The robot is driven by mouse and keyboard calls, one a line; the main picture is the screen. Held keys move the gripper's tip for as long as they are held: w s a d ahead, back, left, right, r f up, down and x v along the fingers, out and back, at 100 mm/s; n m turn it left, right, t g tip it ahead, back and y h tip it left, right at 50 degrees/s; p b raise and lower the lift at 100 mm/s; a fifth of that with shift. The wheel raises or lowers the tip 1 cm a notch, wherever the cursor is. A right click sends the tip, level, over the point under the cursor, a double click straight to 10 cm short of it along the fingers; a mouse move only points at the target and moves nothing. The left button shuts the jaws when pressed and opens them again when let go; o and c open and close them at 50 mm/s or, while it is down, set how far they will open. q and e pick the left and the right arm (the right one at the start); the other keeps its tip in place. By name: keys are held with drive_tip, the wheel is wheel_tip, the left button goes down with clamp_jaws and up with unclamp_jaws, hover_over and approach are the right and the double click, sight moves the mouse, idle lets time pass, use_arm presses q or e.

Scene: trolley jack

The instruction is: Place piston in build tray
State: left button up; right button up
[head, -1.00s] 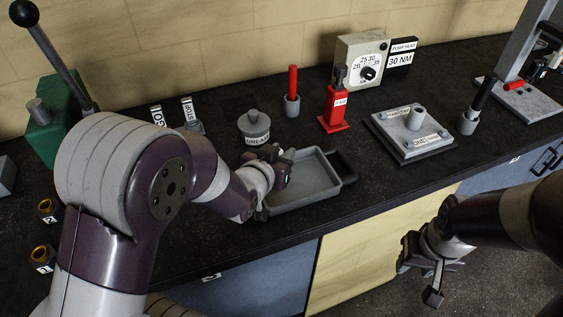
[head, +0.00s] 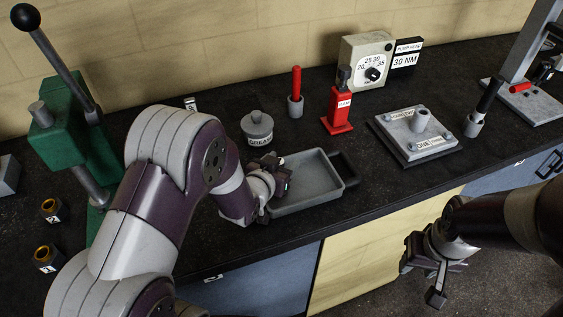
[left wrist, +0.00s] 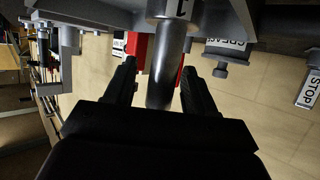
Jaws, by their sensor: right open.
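The piston (left wrist: 168,70) shows in the left wrist view as a shiny grey rod below a pale collar marked C. It stands between the two fingers of my left gripper (left wrist: 160,80), with narrow gaps beside it. The left gripper looks open around the rod. In the head view my left gripper (head: 274,184) is at the left end of the grey build tray (head: 318,194); the piston is hard to make out there. Whether the piston touches the tray floor is hidden. My right gripper (head: 434,265) is open and empty, in front of the bench.
A grease pot (head: 257,128) stands behind the tray. A red jack-shaped piece (head: 338,108) and a red-handled tool (head: 296,90) stand farther back. A grey plate fixture (head: 415,133) is to the right. A green press (head: 62,140) is at the left.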

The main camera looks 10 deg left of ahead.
use_arm(q)
drive_tip(key=shift+w+r, duration=0.1)
drive_tip(key=s+a+n+g+y, duration=0.1)
drive_tip(key=s+a+g, duration=0.1)
drive_tip(key=s+g, duration=0.4)
drive_tip(key=s+a+r+n+g+y, duration=0.1)
drive_tip(key=s+a+g, duration=0.2)
drive_tip(key=s, duration=1.1)
drive_tip(key=g, duration=0.3)
drive_tip(key=shift+s+y, duration=0.2)
drive_tip(key=shift+y, duration=0.1)
drive_tip(key=shift+r, duration=0.1)
